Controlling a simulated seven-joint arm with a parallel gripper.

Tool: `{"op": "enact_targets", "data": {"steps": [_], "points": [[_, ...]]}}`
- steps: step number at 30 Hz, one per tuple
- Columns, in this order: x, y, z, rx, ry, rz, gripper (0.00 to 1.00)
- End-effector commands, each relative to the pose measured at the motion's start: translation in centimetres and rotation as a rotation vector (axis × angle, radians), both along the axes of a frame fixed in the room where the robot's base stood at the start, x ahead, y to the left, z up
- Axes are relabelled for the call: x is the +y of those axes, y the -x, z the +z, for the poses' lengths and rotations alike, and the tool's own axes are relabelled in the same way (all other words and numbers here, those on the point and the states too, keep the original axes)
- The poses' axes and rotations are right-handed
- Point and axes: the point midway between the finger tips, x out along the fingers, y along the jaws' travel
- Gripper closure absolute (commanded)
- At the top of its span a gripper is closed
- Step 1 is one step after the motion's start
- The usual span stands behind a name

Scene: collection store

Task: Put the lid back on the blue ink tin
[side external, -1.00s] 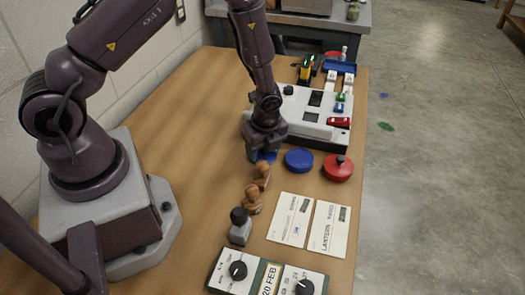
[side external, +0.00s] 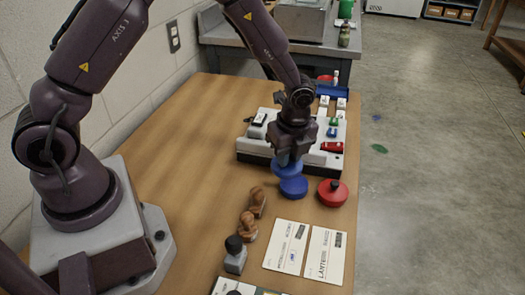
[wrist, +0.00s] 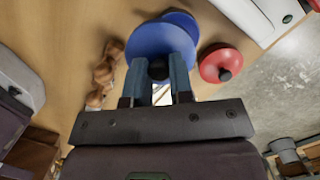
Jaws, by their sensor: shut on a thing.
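My gripper (side external: 289,157) is shut on the black knob (wrist: 158,69) of the blue lid (side external: 286,170). It holds the lid above the table, near the blue ink tin (side external: 294,189). In the wrist view the blue lid (wrist: 160,42) looks roughly level between the two fingers (wrist: 159,78). The tin (wrist: 183,19) shows partly behind it, toward the upper right. In the side view the lid overlaps the tin's far left part and appears offset from its centre. Whether they touch I cannot tell.
A red tin (side external: 332,193) with a black knob stands close on the right. A white case (side external: 255,146) with small objects is just behind. Wooden-handled stamps (side external: 248,224) stand at front left, and two printed cards (side external: 325,255) lie in front. The table's left part is clear.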

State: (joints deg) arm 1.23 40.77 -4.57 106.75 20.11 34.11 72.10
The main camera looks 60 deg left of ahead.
Motion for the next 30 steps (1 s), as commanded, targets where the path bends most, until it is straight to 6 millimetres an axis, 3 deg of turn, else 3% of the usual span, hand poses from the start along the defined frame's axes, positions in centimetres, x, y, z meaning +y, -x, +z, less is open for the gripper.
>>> {"op": "enact_targets", "data": {"steps": [5,30], "points": [[-1.2,-2.0,0.4,-0.007,-0.002,0.041,1.0],[-1.0,-1.9,-5.5,-0.001,-0.008,0.062,1.0]]}}
